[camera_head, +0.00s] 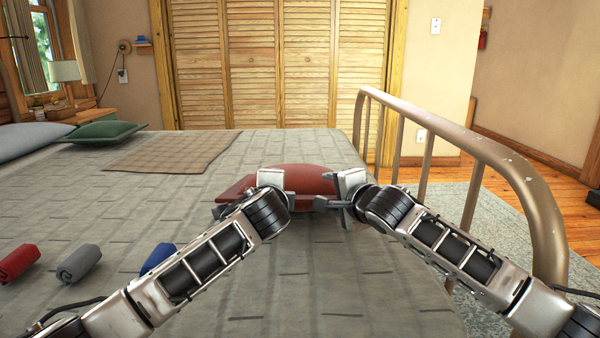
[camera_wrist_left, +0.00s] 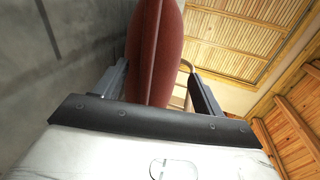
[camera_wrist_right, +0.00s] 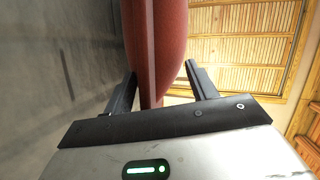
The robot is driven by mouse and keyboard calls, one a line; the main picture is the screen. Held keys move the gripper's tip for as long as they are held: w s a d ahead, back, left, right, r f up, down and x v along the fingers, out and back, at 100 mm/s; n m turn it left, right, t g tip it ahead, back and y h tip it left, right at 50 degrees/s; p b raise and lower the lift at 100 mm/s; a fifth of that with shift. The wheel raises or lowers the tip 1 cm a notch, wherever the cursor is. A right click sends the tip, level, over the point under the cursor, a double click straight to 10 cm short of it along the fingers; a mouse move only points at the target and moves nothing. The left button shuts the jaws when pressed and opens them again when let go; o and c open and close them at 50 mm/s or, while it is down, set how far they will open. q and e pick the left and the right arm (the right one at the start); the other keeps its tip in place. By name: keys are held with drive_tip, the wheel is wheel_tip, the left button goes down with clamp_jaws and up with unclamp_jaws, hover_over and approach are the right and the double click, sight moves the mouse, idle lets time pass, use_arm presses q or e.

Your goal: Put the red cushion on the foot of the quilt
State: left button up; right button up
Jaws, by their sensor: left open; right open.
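The red cushion (camera_head: 300,178) lies flat near the foot end of the grey quilt (camera_head: 330,260), close to the metal bed frame. My left gripper (camera_head: 250,196) is at its left side and my right gripper (camera_head: 334,190) at its right side. Both grippers are open. In the left wrist view the cushion (camera_wrist_left: 153,50) has its edge between the parted fingers. In the right wrist view the cushion (camera_wrist_right: 155,45) also reaches between the open fingers. The arms hide part of the cushion's near side, and its contact with the quilt is hard to see.
The metal footboard (camera_head: 500,160) rises close to my right arm. A brown blanket (camera_head: 170,152), a green cushion (camera_head: 103,131) and a pale pillow (camera_head: 30,138) lie farther off. Red (camera_head: 18,262), grey (camera_head: 79,264) and blue (camera_head: 157,257) rolls lie at the left.

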use_arm(q)
drive_tip(key=shift+a, duration=0.1)
use_arm(e)
drive_tip(key=shift+d, duration=0.1)
use_arm(q)
drive_tip(key=v, duration=1.2)
use_arm(e)
drive_tip(key=o, duration=0.8)
drive_tip(key=v, duration=1.2)
